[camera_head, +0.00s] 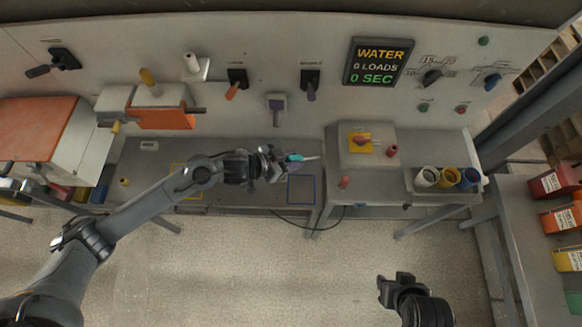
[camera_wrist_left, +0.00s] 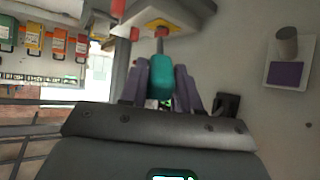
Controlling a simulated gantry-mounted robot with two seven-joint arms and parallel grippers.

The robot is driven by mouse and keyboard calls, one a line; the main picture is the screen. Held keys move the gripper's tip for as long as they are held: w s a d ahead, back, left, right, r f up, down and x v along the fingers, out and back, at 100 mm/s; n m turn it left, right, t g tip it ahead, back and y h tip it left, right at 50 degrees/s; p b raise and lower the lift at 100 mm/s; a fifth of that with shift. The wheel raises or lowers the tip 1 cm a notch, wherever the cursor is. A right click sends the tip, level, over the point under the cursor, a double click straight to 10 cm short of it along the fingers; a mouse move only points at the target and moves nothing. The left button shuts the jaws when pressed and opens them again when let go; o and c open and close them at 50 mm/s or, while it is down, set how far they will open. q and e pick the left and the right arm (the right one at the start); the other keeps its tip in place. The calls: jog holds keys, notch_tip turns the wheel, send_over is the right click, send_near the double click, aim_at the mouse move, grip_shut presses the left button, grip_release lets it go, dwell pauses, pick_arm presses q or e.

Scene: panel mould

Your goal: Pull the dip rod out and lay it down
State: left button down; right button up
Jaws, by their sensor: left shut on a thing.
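My left gripper (camera_head: 284,160) is shut on the teal handle of the dip rod (camera_head: 295,157). The rod's thin pale shaft points right in the head view, roughly level, above the bench. In the left wrist view the teal handle of the dip rod (camera_wrist_left: 161,84) sits between the purple-grey fingers of my left gripper (camera_wrist_left: 161,88). Its grey shaft points away, and its far end overlaps the yellow plate and red knob behind. I cannot tell whether the tip touches anything. My right gripper (camera_head: 393,283) is low in the head view, away from the bench; its jaw opening is unclear.
A blue-outlined square (camera_head: 301,204) lies on the bench below the rod. A raised box with a yellow plate and red knob (camera_head: 360,143) stands to the right. Several cups (camera_head: 427,178) stand farther right. A purple-backed fitting (camera_head: 277,104) is on the wall behind.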

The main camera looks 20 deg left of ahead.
pick_arm(q)
jog(key=a+f+n+t+y+b, duration=0.1)
jog(key=a+f+b, duration=0.2)
jog(key=a+f, duration=0.45)
jog(key=s+a+f+n+t+b, duration=0.1)
jog(key=a+f+b, duration=0.3)
jog(key=a, duration=0.7)
jog(key=a+f+n+t+y+b, duration=0.1)
jog(key=a+f, duration=0.6)
jog(key=a, duration=0.2)
notch_tip(320, 180, down, 7)
jog(key=b, duration=0.8)
jog(key=shift+f, duration=0.2)
pick_arm(e)
notch_tip(320, 180, down, 18)
jog(key=shift+r, duration=0.15)
